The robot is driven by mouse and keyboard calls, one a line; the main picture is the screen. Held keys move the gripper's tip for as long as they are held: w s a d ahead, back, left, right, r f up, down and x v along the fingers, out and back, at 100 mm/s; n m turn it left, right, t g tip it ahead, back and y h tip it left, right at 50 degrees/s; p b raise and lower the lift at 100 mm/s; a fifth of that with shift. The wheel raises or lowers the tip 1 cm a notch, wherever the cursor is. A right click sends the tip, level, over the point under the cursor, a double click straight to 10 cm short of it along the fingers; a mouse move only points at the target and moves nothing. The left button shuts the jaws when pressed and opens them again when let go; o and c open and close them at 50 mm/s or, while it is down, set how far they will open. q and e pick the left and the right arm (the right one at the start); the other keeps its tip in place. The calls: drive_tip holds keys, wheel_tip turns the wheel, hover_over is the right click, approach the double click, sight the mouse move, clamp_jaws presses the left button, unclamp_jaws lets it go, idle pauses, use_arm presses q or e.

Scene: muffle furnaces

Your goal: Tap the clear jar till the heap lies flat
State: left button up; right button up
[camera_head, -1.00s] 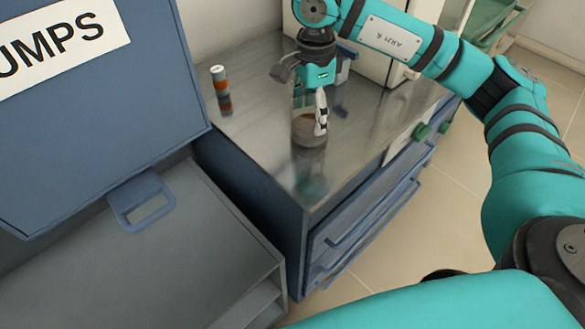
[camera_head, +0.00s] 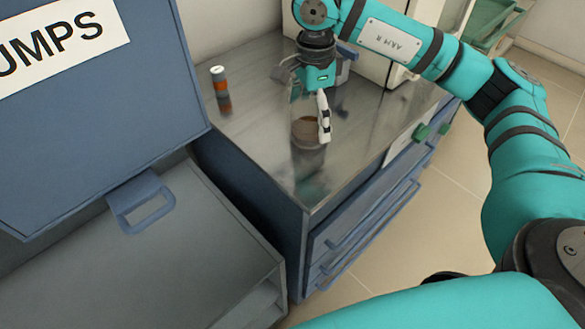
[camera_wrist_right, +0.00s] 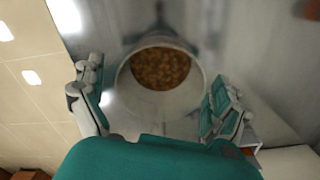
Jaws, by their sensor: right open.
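The clear jar (camera_head: 307,132) stands upright on the metal worktop, with brown material in its lower part. In the right wrist view I look down into the jar (camera_wrist_right: 122,78) and see the brown, lumpy heap (camera_wrist_right: 160,69) at its bottom. Whether the heap's top is level is hard to tell. My right gripper (camera_head: 311,106) is just above and around the jar's top. Its two fingers stand apart on either side of the jar in the right wrist view (camera_wrist_right: 160,105), with a gap visible on each side. My left gripper is not in view.
A blue cabinet with a lettered sign (camera_head: 65,45) stands at the left. A white appliance (camera_head: 372,60) is behind my right arm. The worktop's front part is clear.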

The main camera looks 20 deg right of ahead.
wheel_tip(320, 180, up, 8)
idle(0.7)
